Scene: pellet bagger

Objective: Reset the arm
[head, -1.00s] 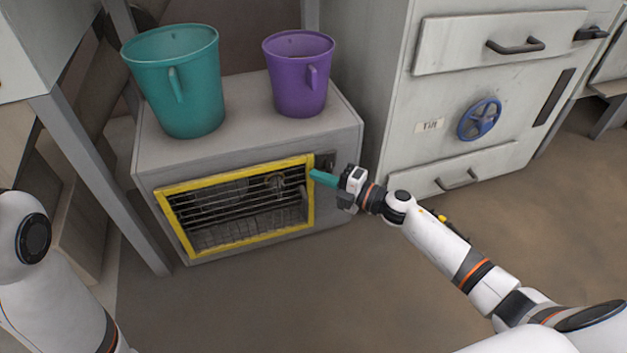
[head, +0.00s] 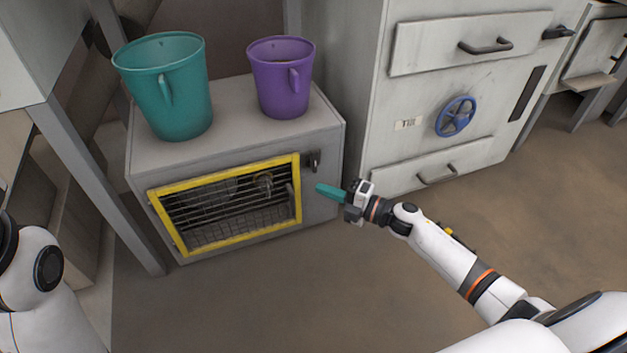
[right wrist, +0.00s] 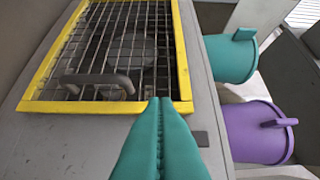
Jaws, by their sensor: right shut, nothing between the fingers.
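My right gripper (head: 331,192) has teal fingers that are pressed together with nothing between them. In the head view it hangs in the air at the front right of the grey machine box, apart from it. The right wrist view shows the shut fingers (right wrist: 160,120) in front of the yellow-framed wire guard (right wrist: 110,107). The guard also shows in the head view (head: 183,250) on the box front and looks closed. A small dark switch (head: 315,161) sits right of the guard. My left arm is at the left edge; its gripper is out of view.
A teal bucket (head: 182,105) and a purple bucket (head: 270,85) stand on the grey box (head: 160,158). A grey cabinet with drawers and a blue handwheel (head: 456,117) stands to the right. A metal post (head: 95,185) is at the left. The floor in front is clear.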

